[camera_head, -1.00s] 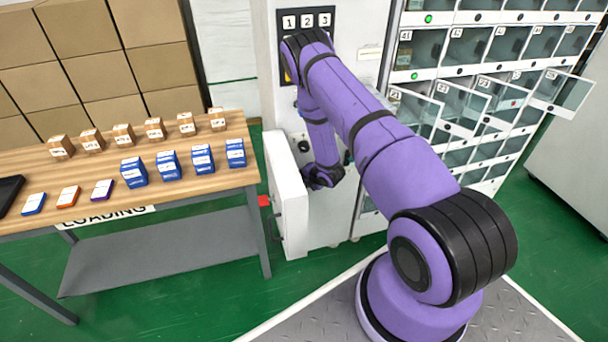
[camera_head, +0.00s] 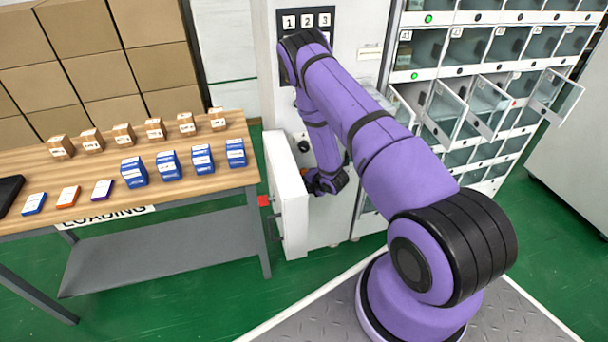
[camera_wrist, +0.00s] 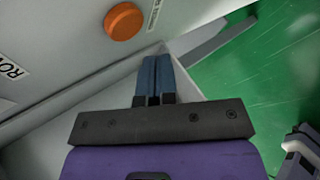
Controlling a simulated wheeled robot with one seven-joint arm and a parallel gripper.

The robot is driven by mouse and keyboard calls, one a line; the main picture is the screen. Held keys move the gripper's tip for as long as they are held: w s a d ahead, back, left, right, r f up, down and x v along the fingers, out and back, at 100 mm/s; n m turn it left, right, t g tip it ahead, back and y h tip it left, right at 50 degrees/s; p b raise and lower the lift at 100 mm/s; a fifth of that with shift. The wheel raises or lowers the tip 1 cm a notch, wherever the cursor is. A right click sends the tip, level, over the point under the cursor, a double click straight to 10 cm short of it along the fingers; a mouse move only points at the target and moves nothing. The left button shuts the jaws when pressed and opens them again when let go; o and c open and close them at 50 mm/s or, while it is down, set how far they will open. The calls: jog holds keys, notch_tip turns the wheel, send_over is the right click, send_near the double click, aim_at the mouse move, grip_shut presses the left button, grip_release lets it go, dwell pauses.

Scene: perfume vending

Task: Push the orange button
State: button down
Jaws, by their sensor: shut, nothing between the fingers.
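The orange button (camera_wrist: 123,21) is a round knob on a pale panel, near the top of the wrist view. My gripper (camera_wrist: 155,62) shows in the wrist view with its two blue fingers pressed together and empty. The fingertips are below and to the right of the button in that picture, apart from it. In the head view my wrist (camera_head: 325,182) hangs low in front of the white machine (camera_head: 325,228), beside its open door. My arm hides part of the machine front, and the fingers are hard to make out there.
The open white door (camera_head: 290,200) stands just left of my wrist. A wooden table (camera_head: 90,180) with blue boxes and small cartons is further left. The locker cabinet (camera_head: 450,75) at the right has several doors hanging open. A printed label (camera_wrist: 155,14) sits beside the button.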

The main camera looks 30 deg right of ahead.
jog(key=shift+s+a, duration=0.25)
jog(key=shift+s, duration=0.6)
jog(key=shift+s+a, duration=0.2)
jog(key=shift+s, duration=0.65)
dwell(0.5)
